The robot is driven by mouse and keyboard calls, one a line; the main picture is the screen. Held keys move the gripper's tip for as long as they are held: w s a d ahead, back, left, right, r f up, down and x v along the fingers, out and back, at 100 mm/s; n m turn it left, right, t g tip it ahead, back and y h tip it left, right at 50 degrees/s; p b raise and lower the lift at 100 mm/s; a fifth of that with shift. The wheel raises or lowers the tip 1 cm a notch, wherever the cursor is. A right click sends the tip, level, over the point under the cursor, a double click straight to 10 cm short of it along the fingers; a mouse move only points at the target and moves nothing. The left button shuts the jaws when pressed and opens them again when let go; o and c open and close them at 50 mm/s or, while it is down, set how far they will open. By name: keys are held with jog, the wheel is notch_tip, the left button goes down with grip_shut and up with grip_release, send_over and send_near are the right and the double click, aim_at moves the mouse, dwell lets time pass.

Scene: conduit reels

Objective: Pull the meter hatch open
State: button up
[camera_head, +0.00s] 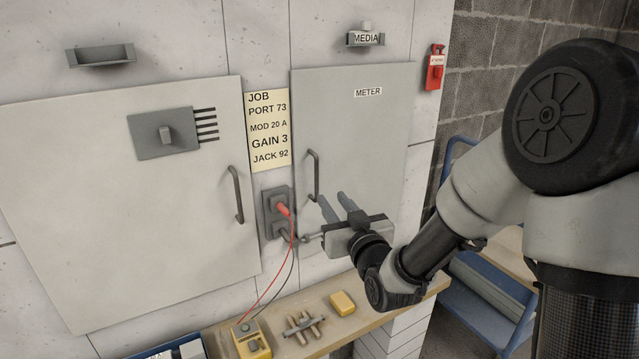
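The meter hatch (365,130) is a grey panel with a "METER" label near its top. It sits flush in the white wall and looks shut. Its dark vertical bar handle (315,174) is on its left edge. My gripper (332,196) is in front of the hatch's lower left part, with its fingers pointing up toward the panel. The two fingers are apart with nothing seen between them. They are just right of and below the handle's lower end. I cannot tell whether the left finger touches the handle.
A larger grey hatch (80,190) with its own handle (236,194) is at left. A socket box (275,212) with a red plug and cables is left of my gripper. Below, a wooden shelf (350,325) holds a yellow meter (250,340) and a yellow block (342,302).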

aim_at(317, 180)
jog(key=x, duration=1)
jog(key=shift+w+a+b, duration=0.15)
jog(key=shift+w+b, duration=0.2)
grip_shut()
